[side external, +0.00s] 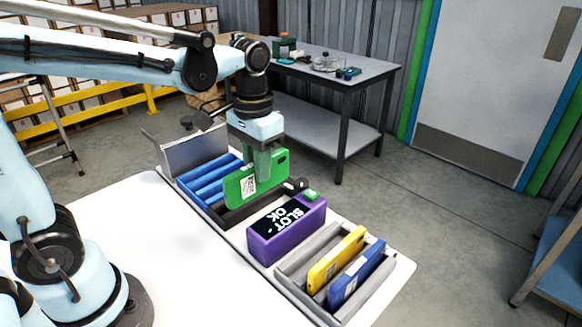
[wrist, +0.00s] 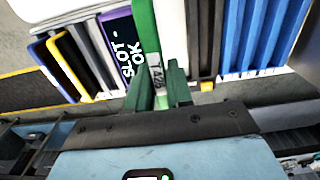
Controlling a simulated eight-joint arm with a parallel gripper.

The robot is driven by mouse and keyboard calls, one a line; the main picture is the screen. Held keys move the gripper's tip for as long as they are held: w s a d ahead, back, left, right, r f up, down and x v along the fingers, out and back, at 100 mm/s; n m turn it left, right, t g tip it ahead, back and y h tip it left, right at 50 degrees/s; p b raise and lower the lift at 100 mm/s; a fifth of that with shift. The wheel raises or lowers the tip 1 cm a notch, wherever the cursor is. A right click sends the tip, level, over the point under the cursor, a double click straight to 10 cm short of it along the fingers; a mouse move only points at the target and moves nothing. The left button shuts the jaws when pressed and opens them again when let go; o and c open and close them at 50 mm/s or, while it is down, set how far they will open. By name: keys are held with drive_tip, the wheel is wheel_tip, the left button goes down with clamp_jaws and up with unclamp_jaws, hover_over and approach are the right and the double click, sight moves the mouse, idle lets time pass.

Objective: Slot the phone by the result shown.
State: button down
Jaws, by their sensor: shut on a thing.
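My gripper (side external: 263,160) is shut on a green phone (side external: 238,188) with a white printed label. It holds the phone upright above or at a dark tray (side external: 232,217); I cannot tell whether the phone touches it. In the wrist view the phone (wrist: 143,35) is seen edge-on between the fingers (wrist: 160,95). A purple box (side external: 262,250) beside it has a black display (side external: 283,222) reading "SLOT - OK", which also shows in the wrist view (wrist: 128,50). A blue slotted rack (side external: 205,182) lies behind the dark tray. A grey tray (side external: 307,293) holds a yellow phone (side external: 337,259) and a blue phone (side external: 357,274), both leaning.
A green button or light (side external: 312,194) tops the purple box. A grey upright panel (side external: 193,150) stands behind the blue rack. The white table (side external: 150,235) is clear on the left. A metal workbench (side external: 345,75) stands behind.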

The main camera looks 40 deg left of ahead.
drive_tip(key=w+a+f, duration=0.1)
drive_tip(key=a+f, duration=0.1)
drive_tip(key=a, duration=0.6)
drive_tip(key=w+a+f, duration=0.2)
drive_tip(key=a+f, duration=0.1)
drive_tip(key=a, duration=0.4)
drive_tip(key=shift+s+a+f, duration=0.1)
drive_tip(key=shift+a+f, duration=0.05)
drive_tip(key=shift+f, duration=1.05)
drive_tip(key=shift+s+a+f, duration=0.1)
drive_tip(key=shift+f, duration=1.05)
drive_tip(key=shift+f, duration=0.35)
drive_tip(key=c, duration=0.9)
unclamp_jaws()
drive_tip(key=shift+c, duration=0.2)
wheel_tip(320, 180, up, 12)
drive_tip(key=shift+r, duration=0.2)
